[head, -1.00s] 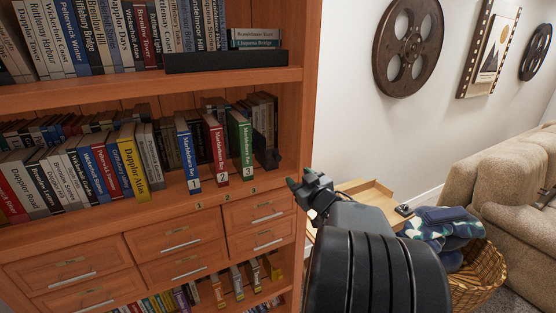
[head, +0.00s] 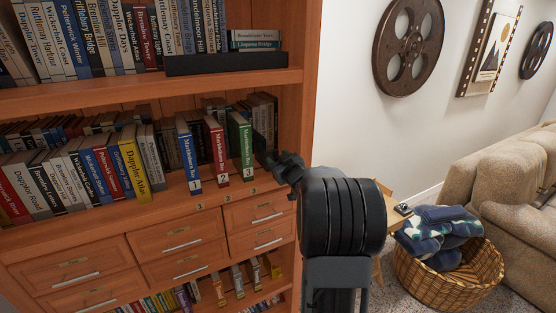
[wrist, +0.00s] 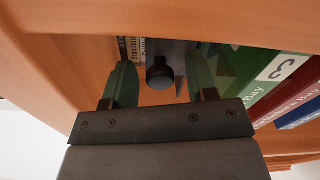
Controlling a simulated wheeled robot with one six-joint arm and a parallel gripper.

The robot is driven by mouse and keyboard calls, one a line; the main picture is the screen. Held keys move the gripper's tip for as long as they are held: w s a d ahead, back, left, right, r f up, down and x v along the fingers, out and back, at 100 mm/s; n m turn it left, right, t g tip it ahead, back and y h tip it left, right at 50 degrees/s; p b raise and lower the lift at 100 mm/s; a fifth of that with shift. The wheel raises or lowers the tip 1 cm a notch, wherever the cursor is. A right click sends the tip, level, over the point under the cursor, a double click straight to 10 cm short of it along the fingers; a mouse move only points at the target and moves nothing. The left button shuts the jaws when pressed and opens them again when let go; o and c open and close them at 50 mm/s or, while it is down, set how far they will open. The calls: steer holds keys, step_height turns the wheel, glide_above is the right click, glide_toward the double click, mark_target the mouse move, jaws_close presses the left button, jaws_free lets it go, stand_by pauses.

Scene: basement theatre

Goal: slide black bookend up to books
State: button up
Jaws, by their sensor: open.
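The black bookend (head: 258,142) stands on the middle shelf, right of the green book numbered 3 (head: 240,148); my gripper hides much of it in the head view. The blue book 1 (head: 188,158) and red book 2 (head: 217,152) stand left of the green one, with gaps between the three. My gripper (head: 279,163) is open at the shelf's right front. In the wrist view, the bookend's dark plate (wrist: 180,52) and round black knob (wrist: 160,74) show between the two green fingers (wrist: 162,84); I cannot tell whether they touch.
The shelf's right side panel (head: 302,110) is close to my gripper. More books (head: 264,112) stand behind the bookend. Small number labels mark the shelf edge, with drawers (head: 258,213) below. A wicker basket (head: 480,272) and a sofa (head: 500,165) are at right.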

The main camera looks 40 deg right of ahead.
steer(key=shift+c, duration=0.3)
jaws_close()
stand_by(0.3)
